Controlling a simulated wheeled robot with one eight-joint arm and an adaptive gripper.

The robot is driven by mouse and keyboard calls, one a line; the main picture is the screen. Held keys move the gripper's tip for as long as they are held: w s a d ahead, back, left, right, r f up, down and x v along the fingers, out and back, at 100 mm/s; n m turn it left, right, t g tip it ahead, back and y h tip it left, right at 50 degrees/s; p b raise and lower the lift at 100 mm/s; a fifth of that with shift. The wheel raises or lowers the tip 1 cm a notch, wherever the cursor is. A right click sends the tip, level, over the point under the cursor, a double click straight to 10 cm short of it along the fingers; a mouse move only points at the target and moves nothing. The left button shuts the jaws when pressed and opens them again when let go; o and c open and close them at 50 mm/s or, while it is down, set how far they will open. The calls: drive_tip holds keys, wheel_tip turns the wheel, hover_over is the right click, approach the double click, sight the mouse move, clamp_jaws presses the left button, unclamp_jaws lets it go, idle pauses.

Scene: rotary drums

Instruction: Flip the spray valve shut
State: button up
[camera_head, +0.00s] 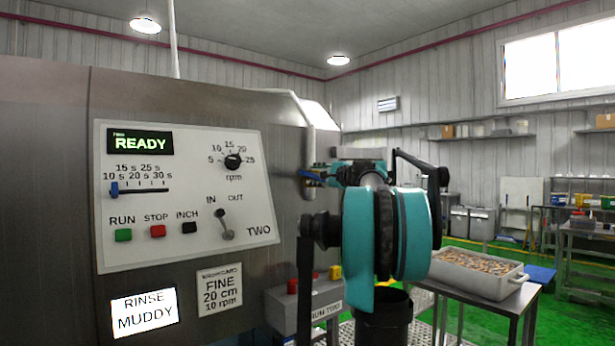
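The spray valve (308,190) appears to be the small fitting at the lower end of the white pipe, on the right edge of the steel drum housing. A small blue part, perhaps its handle (311,175), shows there, but it is too small to tell its position. My teal and black arm fills the middle right. My gripper (325,176) seems to be at the arm's far end, right beside the valve. The arm's bulk and the small scale hide its fingers, so I cannot tell whether they touch the handle or are open or shut.
The control panel (185,190) reads READY, with dials, buttons and an IN/OUT lever (222,224). A red and yellow button box (300,302) stands below my arm. A grey tray (478,280) of small brown pieces sits on a table at right.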

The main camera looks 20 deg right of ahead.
sight(309, 174)
drive_tip(key=shift+x, duration=2.3)
clamp_jaws()
